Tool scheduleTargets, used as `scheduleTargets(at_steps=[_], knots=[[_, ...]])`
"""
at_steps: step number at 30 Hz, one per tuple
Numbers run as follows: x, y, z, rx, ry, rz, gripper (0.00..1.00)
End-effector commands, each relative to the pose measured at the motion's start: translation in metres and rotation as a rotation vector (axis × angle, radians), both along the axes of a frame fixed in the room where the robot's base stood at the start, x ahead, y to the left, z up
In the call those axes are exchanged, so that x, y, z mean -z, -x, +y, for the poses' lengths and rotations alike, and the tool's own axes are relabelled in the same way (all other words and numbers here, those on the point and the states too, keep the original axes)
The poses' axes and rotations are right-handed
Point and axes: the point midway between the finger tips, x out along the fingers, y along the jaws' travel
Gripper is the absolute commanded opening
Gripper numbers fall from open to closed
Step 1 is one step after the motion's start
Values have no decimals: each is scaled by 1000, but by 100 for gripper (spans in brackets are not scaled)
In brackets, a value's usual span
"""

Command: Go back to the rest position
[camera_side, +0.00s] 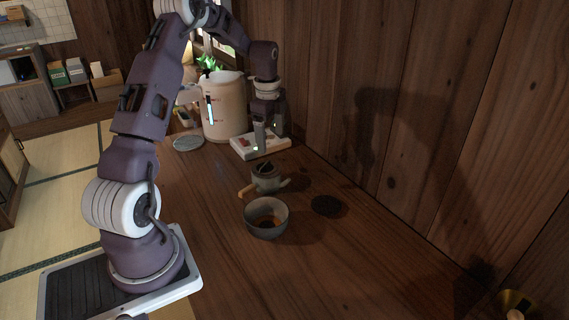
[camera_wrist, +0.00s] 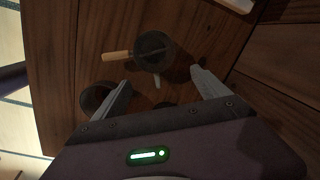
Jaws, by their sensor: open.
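My gripper (camera_side: 268,147) is open, with its two fingers pointing down in front of a white tray-like block (camera_side: 243,153) in the side view. In the wrist view, my gripper (camera_wrist: 162,92) has its fingers spread wide with nothing between them. A small dark teapot (camera_side: 266,181) with a light wooden handle stands apart from the fingers. It also shows in the wrist view (camera_wrist: 152,47), beyond the fingertips. A grey bowl (camera_side: 267,228) with brown contents stands nearer the side camera. In the wrist view the bowl (camera_wrist: 93,97) is partly hidden behind the left finger.
A large cream water dispenser (camera_side: 222,105) stands to the left of my gripper. A round grey lid or disc (camera_side: 188,143) lies beside it. A dark round coaster (camera_side: 326,206) lies right of the bowl. A wooden wall (camera_side: 440,130) bounds the right side. The front counter (camera_side: 300,285) is clear.

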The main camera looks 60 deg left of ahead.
Motion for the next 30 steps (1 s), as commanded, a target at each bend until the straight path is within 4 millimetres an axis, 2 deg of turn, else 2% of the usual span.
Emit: scheduleTargets(at_steps=[1, 2, 3, 5, 6, 8, 9, 12, 13, 15, 19, 22, 30], knots=[[-29, -2, -25, -34, -19, -25, 85], [-48, 0, -45, -74, -29, -43, 85], [-75, 6, -74, -137, -39, -73, 85], [-111, 24, -120, -242, -43, -127, 85], [-132, 40, -149, -317, -36, -167, 85], [-155, 70, -190, -429, -12, -229, 85], [-166, 94, -214, -506, 16, -270, 85], [-178, 154, -261, -685, 111, -354, 85], [-178, 170, -272, -734, 145, -371, 85], [-174, 203, -289, -828, 219, -400, 85], [-163, 238, -304, -939, 314, -417, 85], [-160, 246, -307, -970, 340, -417, 85], [-160, 246, -307, -970, 340, -417, 85]])
